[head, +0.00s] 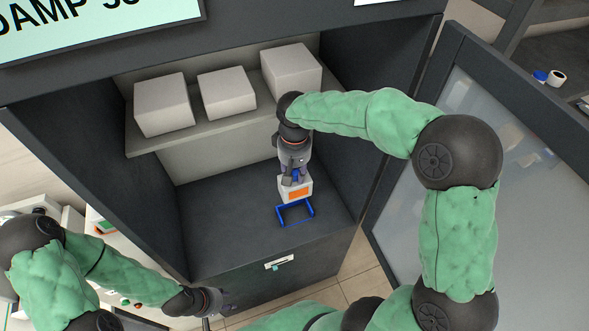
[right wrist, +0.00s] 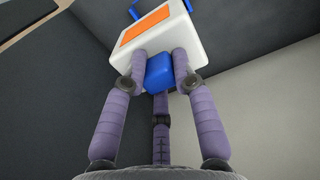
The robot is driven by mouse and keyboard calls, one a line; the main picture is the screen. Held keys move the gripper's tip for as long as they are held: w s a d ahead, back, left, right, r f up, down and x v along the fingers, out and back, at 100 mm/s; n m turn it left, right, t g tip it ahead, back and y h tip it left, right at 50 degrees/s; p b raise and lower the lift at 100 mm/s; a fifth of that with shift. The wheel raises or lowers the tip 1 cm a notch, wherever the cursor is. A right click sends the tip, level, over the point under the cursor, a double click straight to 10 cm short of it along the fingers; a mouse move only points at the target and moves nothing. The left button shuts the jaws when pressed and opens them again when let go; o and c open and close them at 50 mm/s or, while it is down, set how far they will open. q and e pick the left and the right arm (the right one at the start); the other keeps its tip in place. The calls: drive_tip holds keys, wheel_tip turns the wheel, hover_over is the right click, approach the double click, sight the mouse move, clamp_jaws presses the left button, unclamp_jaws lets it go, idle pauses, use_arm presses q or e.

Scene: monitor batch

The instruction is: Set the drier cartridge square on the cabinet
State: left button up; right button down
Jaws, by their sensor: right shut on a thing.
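The drier cartridge (head: 285,192) is a white block with an orange label and a blue knob. My right gripper (head: 295,176) reaches into the cabinet from above and is shut on the cartridge's blue knob. In the right wrist view the fingers (right wrist: 160,68) close around the knob (right wrist: 159,74) below the white body (right wrist: 180,36). A blue square outline (head: 311,211) lies on the cabinet floor (head: 225,225), just in front of the cartridge. Whether the cartridge touches the floor cannot be told. My left gripper (head: 226,301) is low, outside the cabinet front; its fingers are unclear.
Several pale boxes (head: 163,105) stand on the shelf (head: 160,143) behind. The cabinet's side walls flank the right gripper, and a glazed door (head: 395,215) stands open on the right. The cabinet floor left of the cartridge is clear. A drawer front with a handle (head: 279,262) is below.

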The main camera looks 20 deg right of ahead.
sight(294, 184)
drive_tip(key=shift+f+b, duration=1.05)
drive_tip(key=shift+f, duration=1.55)
wheel_tip(294, 184, down, 8)
drive_tip(key=shift+f, duration=0.75)
drive_tip(key=c, duration=0.9)
unclamp_jaws()
wheel_tip(294, 184, up, 12)
